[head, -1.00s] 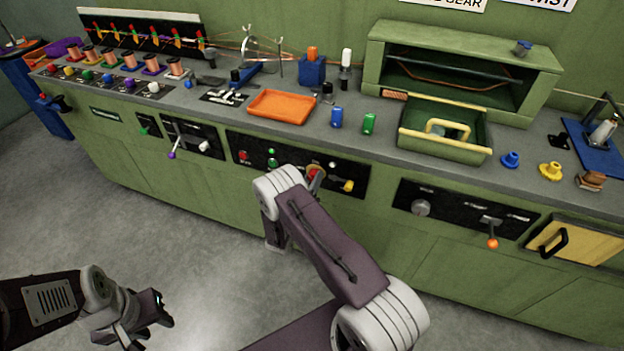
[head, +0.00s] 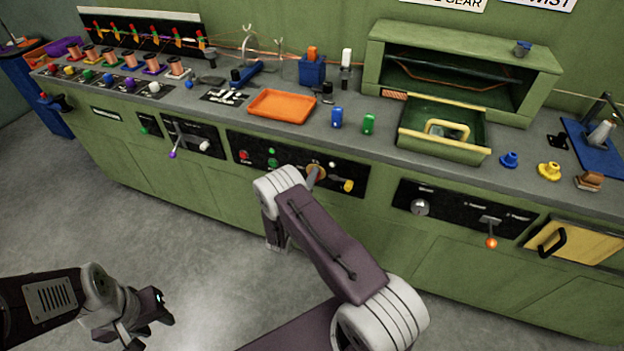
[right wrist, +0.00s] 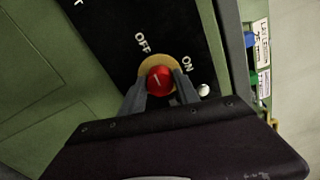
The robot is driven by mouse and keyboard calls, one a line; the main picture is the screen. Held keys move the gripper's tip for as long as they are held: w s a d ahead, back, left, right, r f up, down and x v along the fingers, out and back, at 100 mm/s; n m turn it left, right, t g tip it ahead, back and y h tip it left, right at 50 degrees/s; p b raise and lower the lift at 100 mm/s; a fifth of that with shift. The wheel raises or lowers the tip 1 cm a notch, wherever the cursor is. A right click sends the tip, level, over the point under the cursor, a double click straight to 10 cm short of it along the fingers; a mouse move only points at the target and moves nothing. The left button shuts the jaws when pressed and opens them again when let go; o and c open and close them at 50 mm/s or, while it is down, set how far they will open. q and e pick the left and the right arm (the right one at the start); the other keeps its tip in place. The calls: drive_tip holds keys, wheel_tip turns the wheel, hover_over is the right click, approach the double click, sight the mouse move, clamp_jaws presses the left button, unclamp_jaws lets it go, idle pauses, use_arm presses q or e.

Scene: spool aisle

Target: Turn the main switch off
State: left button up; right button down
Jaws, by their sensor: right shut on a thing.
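The main switch is a red round knob (right wrist: 159,79) with a pale mark, on a yellow plate between the words OFF and ON in the right wrist view. My right gripper (right wrist: 161,88) is shut on it, a finger on each side. In the head view the yellow plate (head: 317,170) shows on the black panel, with my right gripper (head: 312,180) at it, partly hidden by my arm. I cannot tell exactly which word the mark points to. My left gripper (head: 158,308) hangs empty over the floor at lower left; its opening is unclear.
A lever with an orange ball (head: 491,243) sticks out farther right.

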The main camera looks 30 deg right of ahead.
drive_tip(key=shift+f, duration=0.1)
idle(0.4)
drive_tip(key=c, duration=0.9)
unclamp_jaws()
drive_tip(key=v, duration=0.9)
drive_tip(key=shift+p, duration=0.4)
